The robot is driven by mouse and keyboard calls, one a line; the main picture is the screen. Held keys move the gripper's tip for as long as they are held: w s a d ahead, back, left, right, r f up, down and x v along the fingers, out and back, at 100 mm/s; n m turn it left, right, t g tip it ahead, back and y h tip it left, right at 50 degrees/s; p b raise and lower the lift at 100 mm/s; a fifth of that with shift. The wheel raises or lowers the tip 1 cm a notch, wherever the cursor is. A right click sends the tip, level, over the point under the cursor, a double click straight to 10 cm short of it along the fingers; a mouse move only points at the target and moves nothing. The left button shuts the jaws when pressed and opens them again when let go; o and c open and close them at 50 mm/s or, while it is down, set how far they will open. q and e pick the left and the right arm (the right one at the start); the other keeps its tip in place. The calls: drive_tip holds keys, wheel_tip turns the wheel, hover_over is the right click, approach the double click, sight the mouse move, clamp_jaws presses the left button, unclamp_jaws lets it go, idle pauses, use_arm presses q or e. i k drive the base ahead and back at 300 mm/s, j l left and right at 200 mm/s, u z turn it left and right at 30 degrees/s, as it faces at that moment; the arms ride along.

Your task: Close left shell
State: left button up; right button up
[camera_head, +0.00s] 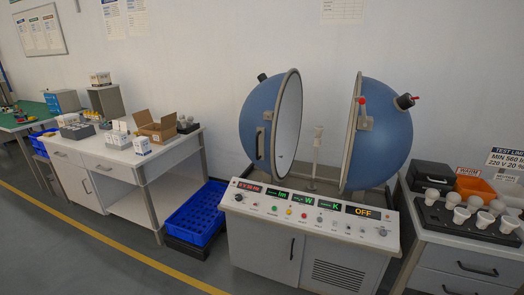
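The left shell (256,122) is a blue half sphere with a pale rim and a handle on its front side. It stands upright on the test bench, apart from the right shell (380,138), so the sphere is open. The right shell carries a latch with a red knob and a dark port on its outer side. Neither of my grippers is in view.
The control panel (310,214) in front of the shells shows lit displays, one reading OFF. A black tray of bulbs (462,225) sits on the right cabinet. A table with boxes (125,155) stands farther left.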

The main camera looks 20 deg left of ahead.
sight(270, 121)
drive_tip(key=i+j, duration=0.2)
drive_tip(key=j, duration=0.15)
drive_tip(key=i+j+z, duration=0.1)
drive_tip(key=j, duration=0.25)
drive_tip(key=i+j, duration=0.25)
drive_tip(key=i+j+z, duration=0.1)
drive_tip(key=j, duration=0.35)
drive_tip(key=i+j+z, duration=0.1)
drive_tip(key=j, duration=0.25)
drive_tip(key=i+j, duration=0.25)
drive_tip(key=j+z, duration=0.05)
drive_tip(key=j, duration=0.05)
